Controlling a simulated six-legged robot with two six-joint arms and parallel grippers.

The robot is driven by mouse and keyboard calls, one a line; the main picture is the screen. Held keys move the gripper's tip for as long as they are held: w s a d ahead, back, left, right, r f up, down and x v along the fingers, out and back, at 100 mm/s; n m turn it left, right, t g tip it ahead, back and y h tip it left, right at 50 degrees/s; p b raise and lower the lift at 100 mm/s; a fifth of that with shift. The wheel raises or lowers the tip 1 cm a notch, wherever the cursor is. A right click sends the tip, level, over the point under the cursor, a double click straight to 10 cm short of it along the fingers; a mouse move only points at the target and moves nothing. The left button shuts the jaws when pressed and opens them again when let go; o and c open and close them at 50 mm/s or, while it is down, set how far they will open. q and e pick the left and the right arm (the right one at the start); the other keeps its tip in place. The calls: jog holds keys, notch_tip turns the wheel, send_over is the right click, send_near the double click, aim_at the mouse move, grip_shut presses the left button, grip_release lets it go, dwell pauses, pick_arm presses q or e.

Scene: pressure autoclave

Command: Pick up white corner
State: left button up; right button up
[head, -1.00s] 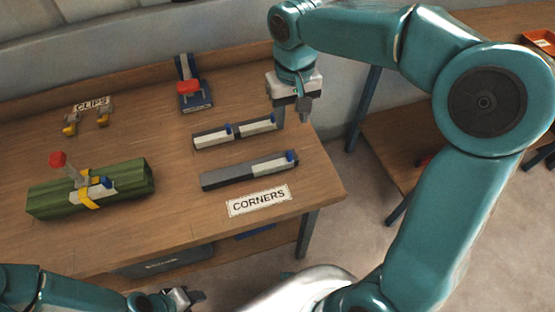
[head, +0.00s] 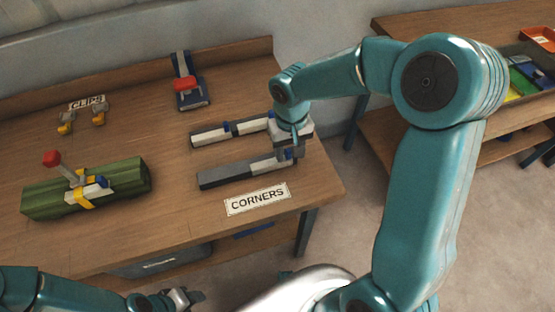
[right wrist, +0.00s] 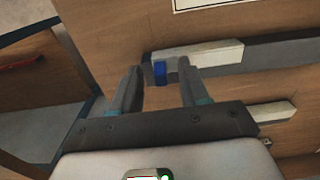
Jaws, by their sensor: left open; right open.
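A white corner (head: 268,165) with a blue tab lies at the right end of the front dark strip (head: 225,177). In the right wrist view this white corner (right wrist: 205,53) and its blue tab (right wrist: 159,72) show at the fingertips. My right gripper (head: 291,156) is open at this end, the tab between its fingers in the picture; contact cannot be told. Two more white corners, left (head: 211,137) and right (head: 254,125), lie on the back strip; the gripper partly hides the right end. My left gripper (head: 180,297) is open and empty at the bottom edge.
A "CORNERS" card (head: 257,199) lies in front of the strips. A green bundle (head: 120,180) with a red-knobbed clamp (head: 52,158) is at left. Clips (head: 98,117) and a blue stand with a red part (head: 185,84) are behind. The table's right edge is close to my right gripper.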

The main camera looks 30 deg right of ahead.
grip_shut()
jog(key=shift+r, duration=0.1)
